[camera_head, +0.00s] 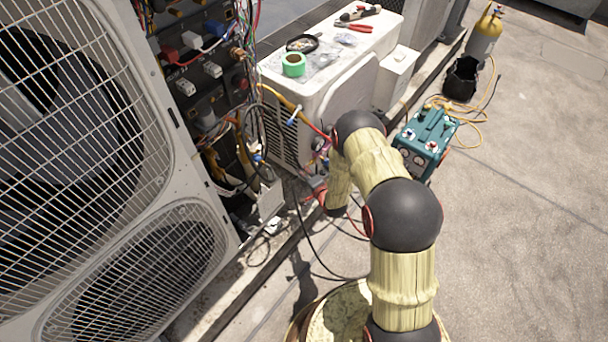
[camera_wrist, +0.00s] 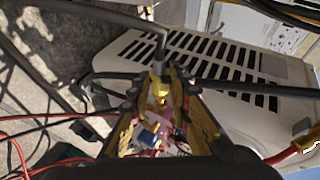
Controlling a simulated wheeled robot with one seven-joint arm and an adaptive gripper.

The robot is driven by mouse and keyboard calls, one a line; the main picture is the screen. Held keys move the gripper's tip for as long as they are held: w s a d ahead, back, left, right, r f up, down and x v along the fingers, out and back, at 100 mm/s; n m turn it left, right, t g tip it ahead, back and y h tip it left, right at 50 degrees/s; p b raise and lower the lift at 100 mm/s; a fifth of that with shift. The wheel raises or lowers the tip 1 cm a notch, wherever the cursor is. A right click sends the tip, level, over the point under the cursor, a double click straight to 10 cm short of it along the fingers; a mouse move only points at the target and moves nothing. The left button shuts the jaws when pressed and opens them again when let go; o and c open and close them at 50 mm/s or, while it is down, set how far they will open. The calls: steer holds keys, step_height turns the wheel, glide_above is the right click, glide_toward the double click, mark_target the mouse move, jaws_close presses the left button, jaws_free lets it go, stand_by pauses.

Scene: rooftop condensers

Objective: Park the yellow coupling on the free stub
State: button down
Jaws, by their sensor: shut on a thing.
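My gripper (camera_wrist: 158,88) is shut in the wrist view, with a yellow, brass-like coupling (camera_wrist: 157,80) between its fingertips. A black hose (camera_wrist: 160,45) runs up from the coupling and bends left. In the head view my arm reaches toward the small condenser, and its end is largely hidden behind the forearm. Blue and pinkish-red fittings (camera_wrist: 148,136) show behind and between the fingers in the wrist view. I cannot clearly make out the free stub in either view.
The small white condenser (camera_head: 335,105) stands beside the open electrical panel (camera_head: 200,75), with a large fan unit (camera_head: 75,130) at left. Cables and a yellow hose (camera_head: 280,97) hang near the arm. A teal machine (camera_head: 425,140) stands at right. Open concrete (camera_head: 530,220) lies right.

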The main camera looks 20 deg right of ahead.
steer(key=shift+w+d, duration=0.8)
steer(key=shift+d, duration=0.3)
stand_by(2.2)
steer(key=c, duration=1.6)
jaws_free()
steer(key=s+a, duration=0.1)
steer(key=a, duration=0.1)
steer(key=s+a, duration=0.2)
steer(key=s+a+p, duration=0.1)
steer(key=a, duration=0.1)
steer(key=shift+s, duration=0.2)
